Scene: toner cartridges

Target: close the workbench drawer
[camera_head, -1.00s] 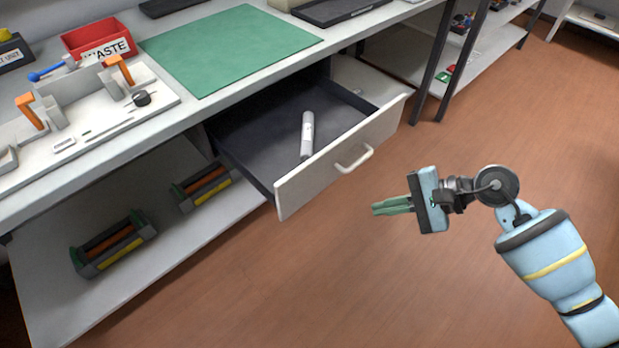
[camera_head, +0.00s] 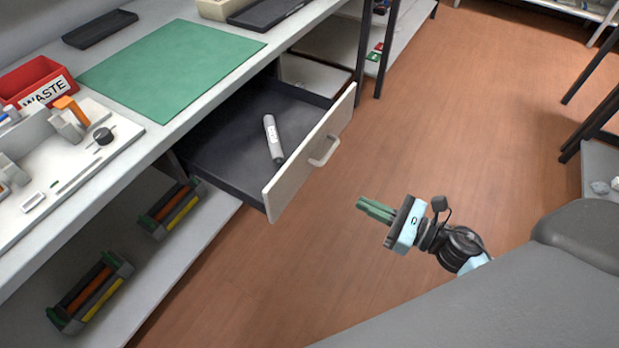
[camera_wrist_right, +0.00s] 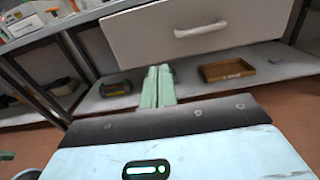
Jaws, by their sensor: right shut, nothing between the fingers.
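The workbench drawer (camera_head: 225,155) is pulled out from under the bench top, and a grey-white cylinder (camera_head: 273,138) lies inside it. Its pale front panel (camera_head: 300,160) carries a white handle (camera_head: 325,150). My right gripper (camera_head: 362,206) is shut and empty, in front of the drawer and apart from it, to the right of and lower than the handle in the head view. In the right wrist view the green fingers (camera_wrist_right: 158,86) lie together, with the drawer front (camera_wrist_right: 160,40) and handle (camera_wrist_right: 201,29) ahead and above.
The bench top holds a green mat (camera_head: 170,70), a red WASTE bin (camera_head: 38,84) and a white fixture (camera_head: 70,165). Toner cartridges (camera_head: 90,292) sit on the lower shelf (camera_head: 190,250). A cardboard tray (camera_wrist_right: 228,70) shows under the drawer in the wrist view. Floor right of the drawer is clear.

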